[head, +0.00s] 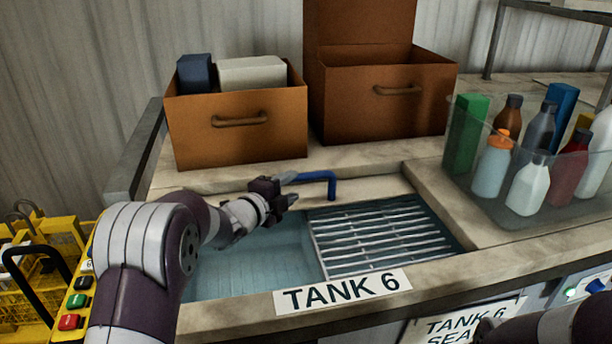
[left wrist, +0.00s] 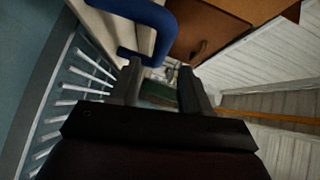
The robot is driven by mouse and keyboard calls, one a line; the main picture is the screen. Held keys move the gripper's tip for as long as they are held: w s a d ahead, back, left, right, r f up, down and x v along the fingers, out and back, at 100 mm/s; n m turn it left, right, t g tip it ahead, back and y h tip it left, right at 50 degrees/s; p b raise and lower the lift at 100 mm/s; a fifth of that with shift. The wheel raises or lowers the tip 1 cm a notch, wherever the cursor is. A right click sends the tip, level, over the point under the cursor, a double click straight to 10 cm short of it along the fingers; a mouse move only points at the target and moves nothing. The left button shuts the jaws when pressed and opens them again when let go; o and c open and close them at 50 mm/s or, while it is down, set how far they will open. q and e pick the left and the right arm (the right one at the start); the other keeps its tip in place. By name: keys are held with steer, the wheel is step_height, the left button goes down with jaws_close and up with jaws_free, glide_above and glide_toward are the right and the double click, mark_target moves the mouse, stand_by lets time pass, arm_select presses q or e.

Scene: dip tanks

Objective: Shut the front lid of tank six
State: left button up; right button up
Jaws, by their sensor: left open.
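Tank six, marked by a white "TANK 6" label (head: 343,291), is an open basin of bluish water (head: 250,262) with a slatted metal grate (head: 380,238) over its right part. A bent blue bar handle (head: 331,184) stands at its back edge; it also shows in the left wrist view (left wrist: 150,15). I cannot clearly make out which part is the front lid. My left gripper (head: 290,198) is open beside the left end of the blue bar, above the tank's back. In the left wrist view the bar passes close to the left finger; contact is unclear. My right gripper is a dark shape at bottom right.
Two brown boxes with handles, a left one (head: 205,150) and a right one (head: 345,118), stand behind the tank. A clear bin (head: 480,195) of several bottles stands on the right. A yellow button panel (head: 80,290) is at lower left. A tilted sign (head: 470,320) hangs below the counter.

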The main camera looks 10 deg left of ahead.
mark_target(303, 179)
arm_select(q)
steer(key=p+x, duration=0.1)
steer(key=x, duration=0.6)
steer(key=shift+w+d, duration=0.15)
steer(key=shift+w, duration=0.1)
steer(key=shift+f, duration=0.1)
jaws_close()
